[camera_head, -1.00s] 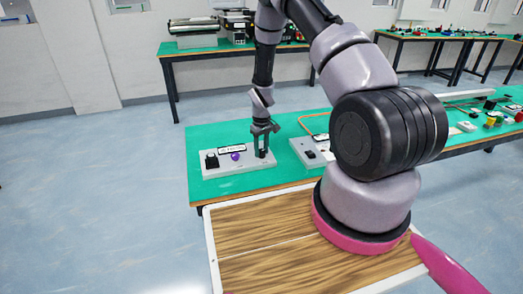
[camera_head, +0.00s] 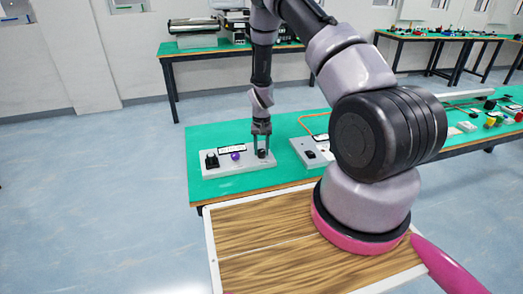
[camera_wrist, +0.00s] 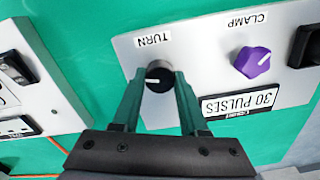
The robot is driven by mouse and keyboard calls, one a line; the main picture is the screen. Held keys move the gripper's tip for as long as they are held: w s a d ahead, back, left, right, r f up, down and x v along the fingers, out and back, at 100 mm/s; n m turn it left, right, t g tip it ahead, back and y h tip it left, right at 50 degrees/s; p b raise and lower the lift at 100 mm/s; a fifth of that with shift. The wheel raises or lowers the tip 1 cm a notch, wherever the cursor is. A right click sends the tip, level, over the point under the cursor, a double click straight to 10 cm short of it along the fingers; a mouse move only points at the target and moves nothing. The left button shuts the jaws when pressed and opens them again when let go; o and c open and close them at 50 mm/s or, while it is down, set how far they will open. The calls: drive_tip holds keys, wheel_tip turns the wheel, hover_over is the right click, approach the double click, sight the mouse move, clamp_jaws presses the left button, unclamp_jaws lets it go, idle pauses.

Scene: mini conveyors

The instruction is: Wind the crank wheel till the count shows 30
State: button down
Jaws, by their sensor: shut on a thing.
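The crank wheel is a small round black knob with a white pointer mark (camera_wrist: 158,84) at the panel end labelled TURN, seen in the wrist view. My gripper (camera_wrist: 160,92) has one finger on each side of it and is shut on it. In the head view my gripper (camera_head: 262,136) points down at the right end of the light grey panel (camera_head: 240,183). The count display (camera_wrist: 240,102) reads 30 PULSES. A purple knob (camera_wrist: 252,62) with a white pointer, labelled CLAMP, sits beside it.
A black part (camera_wrist: 308,46) stands at the panel's other end. A second grey panel (camera_wrist: 38,70) lies close by on the green bench (camera_head: 205,194). An orange cable (camera_head: 304,119) runs behind it. A wooden-topped surface (camera_head: 240,225) lies in front of the bench.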

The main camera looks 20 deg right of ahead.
sight(262, 151)
idle(0.4)
drive_tip(key=shift+c, duration=2.2)
unclamp_jaws()
wheel_tip(262, 151, up, 11)
drive_tip(key=shift+f, duration=0.1)
